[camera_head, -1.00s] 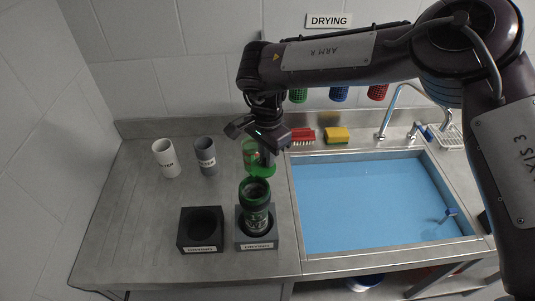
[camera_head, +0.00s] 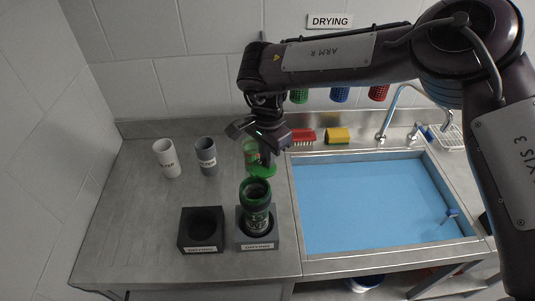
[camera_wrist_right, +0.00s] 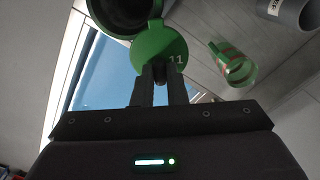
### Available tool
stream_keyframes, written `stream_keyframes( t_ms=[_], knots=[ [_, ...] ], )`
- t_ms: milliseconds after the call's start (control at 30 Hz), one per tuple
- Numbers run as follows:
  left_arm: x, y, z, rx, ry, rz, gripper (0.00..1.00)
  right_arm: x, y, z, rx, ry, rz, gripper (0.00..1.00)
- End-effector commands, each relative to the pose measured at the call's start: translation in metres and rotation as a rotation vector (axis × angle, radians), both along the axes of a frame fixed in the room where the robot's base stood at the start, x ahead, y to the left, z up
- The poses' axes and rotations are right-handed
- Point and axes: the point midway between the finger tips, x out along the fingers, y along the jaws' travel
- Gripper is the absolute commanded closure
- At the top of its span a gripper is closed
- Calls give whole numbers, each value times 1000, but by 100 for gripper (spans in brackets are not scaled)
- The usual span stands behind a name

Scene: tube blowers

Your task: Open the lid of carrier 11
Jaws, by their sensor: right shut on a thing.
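Carrier 11 (camera_head: 258,217) is a dark cylinder with a green rim, standing in the right one of two black holders. Its mouth shows open and dark. Its round green lid (camera_head: 263,171) is swung back from the mouth, away from me, and stays joined at the rim. In the right wrist view the lid (camera_wrist_right: 158,50) bears the number 11, with the open carrier mouth (camera_wrist_right: 118,12) beyond it. My right gripper (camera_head: 267,161) is shut on the lid; its fingertips (camera_wrist_right: 160,72) meet the lid's edge in the wrist view. My left gripper is out of view.
The left holder (camera_head: 187,242) is empty. A white cup (camera_head: 167,159) and a grey cup (camera_head: 206,157) stand behind. A green see-through cup (camera_head: 250,150) stands close behind my gripper. A blue sink (camera_head: 375,205), red brush (camera_head: 303,136) and yellow sponge (camera_head: 337,135) are right.

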Motion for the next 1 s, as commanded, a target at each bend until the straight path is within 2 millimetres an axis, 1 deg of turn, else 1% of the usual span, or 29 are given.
stream_keyframes(
  t_ms=[33, 200, 467, 533, 667, 800, 900, 1000],
  knots=[
    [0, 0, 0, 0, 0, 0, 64, 0, 0, 0, 0, 0, 0, 87],
    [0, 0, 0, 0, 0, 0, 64, 0, 0, 0, 0, 0, 0, 65],
    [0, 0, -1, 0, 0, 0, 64, 0, 0, 0, 0, 0, 0, 65],
    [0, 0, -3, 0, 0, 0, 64, 1, 0, 3, 1, -2, 0, 65],
    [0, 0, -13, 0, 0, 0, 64, 1, 0, 19, 0, -5, 0, 65],
    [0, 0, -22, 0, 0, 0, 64, 1, 0, 44, 1, -6, 0, 65],
    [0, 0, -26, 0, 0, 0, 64, 1, 0, 60, 0, -4, 0, 65],
    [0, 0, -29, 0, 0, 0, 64, 1, 1, 71, 0, -2, 0, 65]
  ],
)
